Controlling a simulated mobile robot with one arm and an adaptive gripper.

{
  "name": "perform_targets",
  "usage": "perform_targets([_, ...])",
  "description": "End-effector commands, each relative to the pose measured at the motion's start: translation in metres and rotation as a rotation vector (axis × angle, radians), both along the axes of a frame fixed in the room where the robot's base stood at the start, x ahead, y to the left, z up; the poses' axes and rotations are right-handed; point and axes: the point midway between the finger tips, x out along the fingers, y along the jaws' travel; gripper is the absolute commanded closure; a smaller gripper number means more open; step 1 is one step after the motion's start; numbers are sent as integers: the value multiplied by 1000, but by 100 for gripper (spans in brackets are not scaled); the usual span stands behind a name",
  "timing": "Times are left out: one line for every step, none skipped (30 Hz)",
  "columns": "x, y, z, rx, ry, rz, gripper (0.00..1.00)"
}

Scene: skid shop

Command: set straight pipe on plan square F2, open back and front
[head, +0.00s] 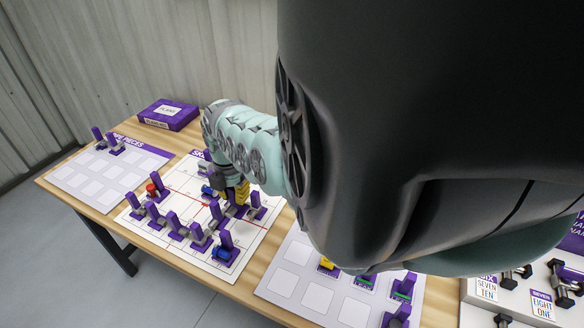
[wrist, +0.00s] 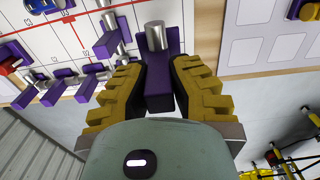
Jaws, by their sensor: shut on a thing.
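My gripper (wrist: 160,72) has yellow fingers and is shut on a purple pipe piece (wrist: 159,90). A short grey pipe end (wrist: 155,36) shows on this piece in the wrist view. In the head view my gripper (head: 238,192) is over the back right part of the white plan board (head: 150,236), which has red and dark grid lines. In that view the held piece is mostly hidden by my gripper and arm. I cannot tell whether it touches the board. Square F2 cannot be made out.
Several purple pieces with grey pipes (head: 173,222) stand close in front of my gripper, one with a blue part (head: 222,253). A piece board (head: 75,182) lies left, another (head: 284,282) right. A purple box (head: 168,115) is behind. A white stand with number cards (head: 541,303) is far right.

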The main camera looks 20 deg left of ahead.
Motion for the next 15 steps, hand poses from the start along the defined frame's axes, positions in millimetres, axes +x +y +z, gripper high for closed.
perform_targets([4, -4, 0, 0, 0, -13, 100])
perform_targets([4, -4, -1, 0, 0, -13, 100])
perform_targets([4, -4, -2, 0, 0, -13, 100])
perform_targets([4, -4, -3, 0, 0, -13, 100])
perform_targets([4, -4, -5, -1, 1, -13, 100])
perform_targets([4, -4, -7, -1, 1, -13, 100])
perform_targets([4, -4, -8, -2, 1, -13, 100])
perform_targets([4, -4, -10, -2, 2, -13, 100])
perform_targets([4, -5, -12, -2, 2, -13, 100])
perform_targets([4, -5, -13, -3, 2, -13, 100])
perform_targets([4, -5, -15, -3, 2, -13, 100])
perform_targets([4, -5, -17, -3, 2, -13, 100])
perform_targets([4, -5, -18, -3, 2, -13, 100])
perform_targets([4, -5, -20, -3, 2, -13, 100])
perform_targets([4, -5, -21, -2, 2, -13, 100])
